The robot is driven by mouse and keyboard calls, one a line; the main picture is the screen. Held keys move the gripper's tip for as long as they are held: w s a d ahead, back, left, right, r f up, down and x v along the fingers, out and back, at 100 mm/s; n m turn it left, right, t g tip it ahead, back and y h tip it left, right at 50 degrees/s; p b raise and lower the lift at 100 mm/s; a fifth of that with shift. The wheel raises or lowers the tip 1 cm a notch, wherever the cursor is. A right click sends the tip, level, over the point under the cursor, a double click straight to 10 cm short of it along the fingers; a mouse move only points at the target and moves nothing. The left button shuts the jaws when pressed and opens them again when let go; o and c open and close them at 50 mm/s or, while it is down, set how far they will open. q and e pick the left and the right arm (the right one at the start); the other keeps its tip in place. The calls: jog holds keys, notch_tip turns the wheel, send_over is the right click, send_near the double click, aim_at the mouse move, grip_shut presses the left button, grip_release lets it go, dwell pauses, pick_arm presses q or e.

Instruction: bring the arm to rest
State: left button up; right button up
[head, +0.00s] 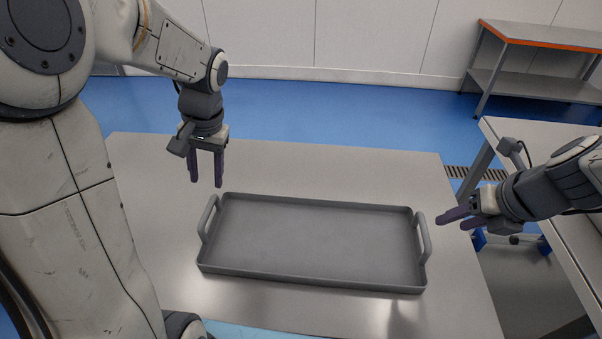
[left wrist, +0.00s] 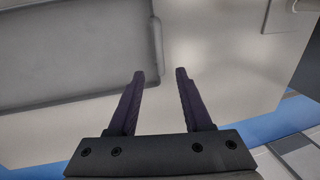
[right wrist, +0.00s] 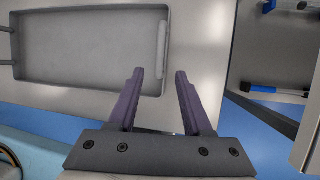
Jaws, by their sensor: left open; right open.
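A grey tray (head: 310,243) with a raised rim and a handle at each short end lies flat on the table. It looks empty. My left gripper (head: 206,184) is open, pointing down above the table, just behind and left of the tray's left handle. The left wrist view shows its open fingers (left wrist: 160,75) beside the tray (left wrist: 75,95), with nothing between them. My right gripper (head: 450,220) is open and empty, just right of the tray's right handle. In the right wrist view its fingers (right wrist: 159,73) are apart, near the tray's handle end (right wrist: 165,45).
The light table (head: 280,160) has bare room behind and in front of the tray. A second table (head: 540,135) stands at the right, under my right arm, with a gap between. A bench with an orange edge (head: 545,35) stands at the back right. The floor (head: 330,100) is blue.

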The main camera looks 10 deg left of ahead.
jog(key=shift+r, duration=0.1)
pick_arm(q)
jog(key=s+d+r+m+h+p, duration=0.2)
jog(key=s+d+m, duration=0.5)
jog(key=s+d, duration=1.1)
jog(key=d+h+p, duration=0.1)
jog(key=d+p, duration=0.1)
jog(key=shift+s+d+r+m+p, duration=0.25)
jog(key=shift+s+d+m+p, duration=0.05)
jog(key=shift+s+d+p, duration=0.1)
pick_arm(e)
jog(key=s+a+r+m+g, duration=0.1)
jog(key=s+a+m, duration=0.6)
jog(key=m, duration=0.7)
jog(key=s+a+r+m+g+h, duration=0.1)
jog(key=s+a+r+m+g, duration=0.1)
jog(key=s+a+m, duration=0.5)
jog(key=a+m+g, duration=0.1)
jog(key=a+m, duration=0.3)
jog(key=m, duration=0.3)
jog(key=shift+a+m, duration=0.15)
jog(key=shift+m, duration=0.15)
jog(key=shift+s+r, duration=0.1)
